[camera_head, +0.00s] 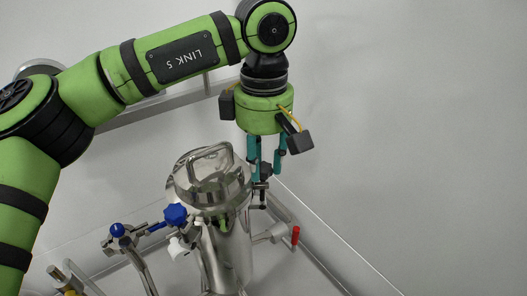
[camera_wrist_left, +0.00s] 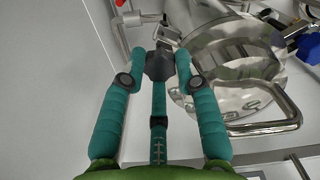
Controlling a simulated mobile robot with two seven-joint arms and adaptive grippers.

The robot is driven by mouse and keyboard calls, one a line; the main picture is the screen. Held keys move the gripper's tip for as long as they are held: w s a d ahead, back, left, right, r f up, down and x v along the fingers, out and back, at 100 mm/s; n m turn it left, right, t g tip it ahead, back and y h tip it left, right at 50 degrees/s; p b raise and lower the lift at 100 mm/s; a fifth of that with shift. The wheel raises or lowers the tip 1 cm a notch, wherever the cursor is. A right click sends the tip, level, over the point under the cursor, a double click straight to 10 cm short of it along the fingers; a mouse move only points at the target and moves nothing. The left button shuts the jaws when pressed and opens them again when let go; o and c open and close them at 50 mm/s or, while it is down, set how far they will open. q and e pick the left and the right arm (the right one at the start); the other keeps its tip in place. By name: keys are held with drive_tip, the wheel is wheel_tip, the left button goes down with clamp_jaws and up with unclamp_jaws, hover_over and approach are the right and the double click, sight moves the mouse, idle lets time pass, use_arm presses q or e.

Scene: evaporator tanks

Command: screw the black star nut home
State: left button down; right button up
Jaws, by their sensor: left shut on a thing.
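The black star nut (camera_wrist_left: 158,66) shows in the left wrist view between the fingertips, beside the rim of the steel tank lid. My left gripper (camera_wrist_left: 159,68) is shut on it, with teal fingers on both sides and one more finger below. In the head view my left gripper (camera_head: 265,172) points down at the right side of the lidded tank, and its fingers mostly hide the nut. A metal clamp fitting (camera_head: 260,194) shows just below the fingertips. I cannot tell how far the nut sits on its thread. My right gripper is not in view.
The steel tank (camera_head: 226,255) has a lid with a bar handle (camera_head: 208,160). A blue star knob (camera_head: 175,214) and a blue ball knob (camera_head: 117,230) are at its left. A red-handled valve (camera_head: 295,236) sticks out at right. The far right is bare wall.

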use_arm(q)
drive_tip(key=shift+m, duration=0.8)
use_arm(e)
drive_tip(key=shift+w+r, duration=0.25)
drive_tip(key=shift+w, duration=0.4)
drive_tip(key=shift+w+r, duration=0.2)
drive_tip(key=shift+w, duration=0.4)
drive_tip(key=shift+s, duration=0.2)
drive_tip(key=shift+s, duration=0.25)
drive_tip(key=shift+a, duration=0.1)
use_arm(q)
drive_tip(key=c, duration=0.9)
unclamp_jaws()
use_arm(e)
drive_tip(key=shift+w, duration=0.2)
